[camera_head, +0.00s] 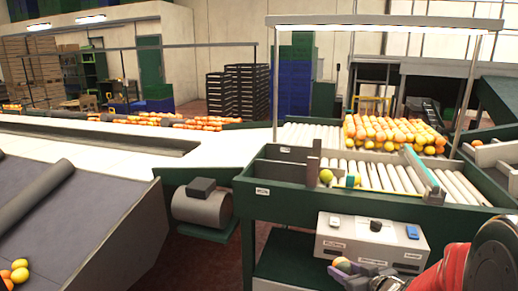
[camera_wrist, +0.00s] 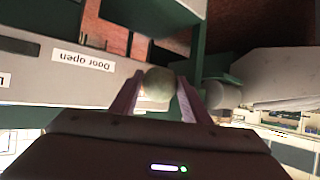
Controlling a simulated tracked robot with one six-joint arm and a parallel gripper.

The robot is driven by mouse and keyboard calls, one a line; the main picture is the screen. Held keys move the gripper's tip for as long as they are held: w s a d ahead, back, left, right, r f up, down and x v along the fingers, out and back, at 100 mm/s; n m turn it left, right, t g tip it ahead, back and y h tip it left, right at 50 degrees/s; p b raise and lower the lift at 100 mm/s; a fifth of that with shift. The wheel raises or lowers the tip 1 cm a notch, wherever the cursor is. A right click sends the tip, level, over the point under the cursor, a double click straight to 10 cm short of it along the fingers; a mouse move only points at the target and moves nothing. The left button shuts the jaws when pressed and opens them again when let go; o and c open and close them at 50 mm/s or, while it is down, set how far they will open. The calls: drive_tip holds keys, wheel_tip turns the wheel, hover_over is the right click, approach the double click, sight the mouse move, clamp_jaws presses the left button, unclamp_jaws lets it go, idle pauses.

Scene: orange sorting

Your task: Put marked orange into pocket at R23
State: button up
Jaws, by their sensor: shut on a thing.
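My gripper (camera_head: 350,271) is low at the right of the head view, in front of the control box. It is shut on an orange (camera_head: 342,263), which also shows between the two fingers in the wrist view (camera_wrist: 158,84). The roller bed (camera_head: 378,174) lies above and behind the gripper. No R23 label is readable, so I cannot tell which pocket it is.
The control box (camera_head: 333,233) with buttons stands below the rollers; its "Door open" label (camera_wrist: 72,56) shows upside down in the wrist view. One orange (camera_head: 326,176) lies on the near rollers beside a grey upright post (camera_head: 313,162). Many oranges (camera_head: 390,131) crowd the far rollers.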

drive_tip(key=shift+w+a+f, duration=0.15)
drive_tip(key=shift+a, duration=0.75)
drive_tip(key=shift+a, duration=0.3)
drive_tip(key=a, duration=0.6)
drive_tip(key=shift+a, duration=0.25)
